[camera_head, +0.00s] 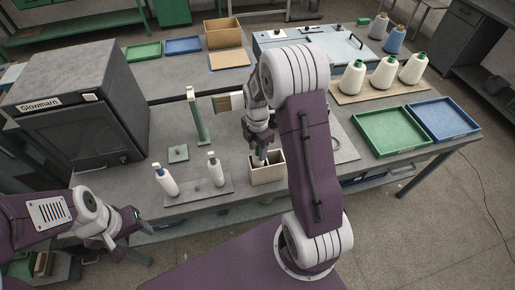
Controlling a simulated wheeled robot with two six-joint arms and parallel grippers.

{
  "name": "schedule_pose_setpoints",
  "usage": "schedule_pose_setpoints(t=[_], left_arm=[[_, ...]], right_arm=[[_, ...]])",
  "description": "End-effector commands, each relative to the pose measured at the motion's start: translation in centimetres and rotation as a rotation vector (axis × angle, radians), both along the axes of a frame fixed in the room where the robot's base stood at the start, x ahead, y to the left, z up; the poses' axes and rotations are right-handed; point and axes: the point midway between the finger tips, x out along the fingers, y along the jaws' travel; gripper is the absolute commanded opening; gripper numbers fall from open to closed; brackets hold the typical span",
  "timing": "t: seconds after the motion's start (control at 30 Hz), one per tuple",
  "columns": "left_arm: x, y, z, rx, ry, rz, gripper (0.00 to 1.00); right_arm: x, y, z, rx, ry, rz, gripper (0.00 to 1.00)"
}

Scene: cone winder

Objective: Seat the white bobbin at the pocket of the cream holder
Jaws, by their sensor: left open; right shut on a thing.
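The cream holder (268,176) is an open-topped box standing near the front edge of the table. My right gripper (259,157) points down at the holder's left part and is shut on the white bobbin. The bobbin is mostly hidden by the fingers and the holder wall, so I cannot tell how deep it sits. Two other white bobbins, one with a blue band (166,182) and one plain (215,170), stand upright on a grey peg plate (198,193) left of the holder. My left gripper (134,222) is open and empty at the front left, off the table edge.
A green post (197,118) stands behind the peg plate, near a dark Glowmarn box (75,105). Yarn cones (383,73) stand on a board at the back right. A green tray (390,131) and a blue tray (443,119) lie at the right.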

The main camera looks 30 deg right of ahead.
Motion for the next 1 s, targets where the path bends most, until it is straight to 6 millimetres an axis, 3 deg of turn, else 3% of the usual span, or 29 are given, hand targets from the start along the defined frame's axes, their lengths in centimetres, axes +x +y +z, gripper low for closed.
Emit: schedule_pose_setpoints(t=[0.93,0.97,1.0], left_arm=[[0.0,0.0,-0.8,0.0,0.0,0.0,0.57],[0.0,0.0,-0.8,0.0,0.0,0.0,0.57],[0.0,0.0,-0.8,0.0,0.0,0.0,0.57]], right_arm=[[0.1,0.0,-1.4,0.0,-0.001,0.0,0.11],[0.1,0.0,-1.4,0.0,-0.001,0.0,0.46],[0.1,0.0,-1.4,0.0,-0.001,0.0,0.57]])
